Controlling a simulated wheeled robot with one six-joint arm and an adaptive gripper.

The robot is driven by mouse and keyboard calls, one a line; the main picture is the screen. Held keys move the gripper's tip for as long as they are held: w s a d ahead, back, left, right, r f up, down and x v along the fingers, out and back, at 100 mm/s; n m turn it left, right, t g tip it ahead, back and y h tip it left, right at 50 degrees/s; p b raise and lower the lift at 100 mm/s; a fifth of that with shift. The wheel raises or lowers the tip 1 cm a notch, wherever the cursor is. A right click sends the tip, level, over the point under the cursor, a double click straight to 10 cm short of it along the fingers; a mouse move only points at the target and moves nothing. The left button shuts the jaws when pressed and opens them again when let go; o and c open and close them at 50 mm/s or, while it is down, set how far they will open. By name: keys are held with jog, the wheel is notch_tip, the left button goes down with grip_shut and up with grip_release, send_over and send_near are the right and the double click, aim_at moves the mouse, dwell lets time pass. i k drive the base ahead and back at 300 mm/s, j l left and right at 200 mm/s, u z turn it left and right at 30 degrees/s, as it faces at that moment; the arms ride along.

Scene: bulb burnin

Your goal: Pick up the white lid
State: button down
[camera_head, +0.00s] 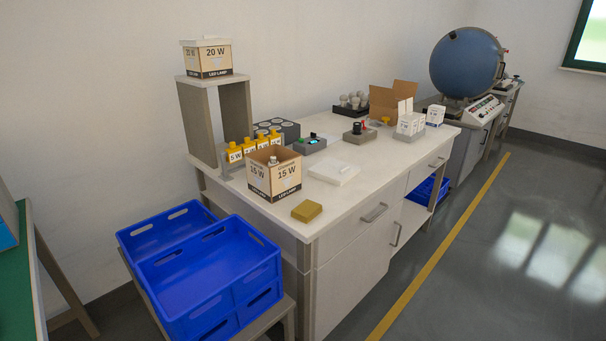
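A flat white lid (334,172) lies on the white workbench top, right of the open 15 W box (274,177). A small raised part shows on its top. The 15 W box is open at the top, with a bulb (272,160) showing inside. Another white lid (205,41) sits on the closed 20 W box (207,60), on top of the grey stand at the left. My gripper is not in view.
A yellow-brown block (307,211) lies near the bench's front left corner. Yellow-topped 5 W holders (234,153), a grey device (309,145), a cardboard box (391,101) and white cartons (411,124) stand farther back. Blue crates (280,262) sit left of the bench. Floor at right is clear.

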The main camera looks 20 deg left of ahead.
aim_at(336, 172)
jog(key=i+u, duration=0.15)
jog(key=u, duration=0.25)
jog(key=i+l+u, duration=0.1)
jog(key=u, duration=0.3)
jog(key=i+l+u, duration=0.15)
jog(key=i+l, duration=0.3)
jog(key=i+l+u, duration=0.15)
jog(key=i+l, duration=0.25)
jog(key=i+l+u, duration=0.15)
jog(key=i+l, duration=0.25)
jog(key=l, duration=0.25)
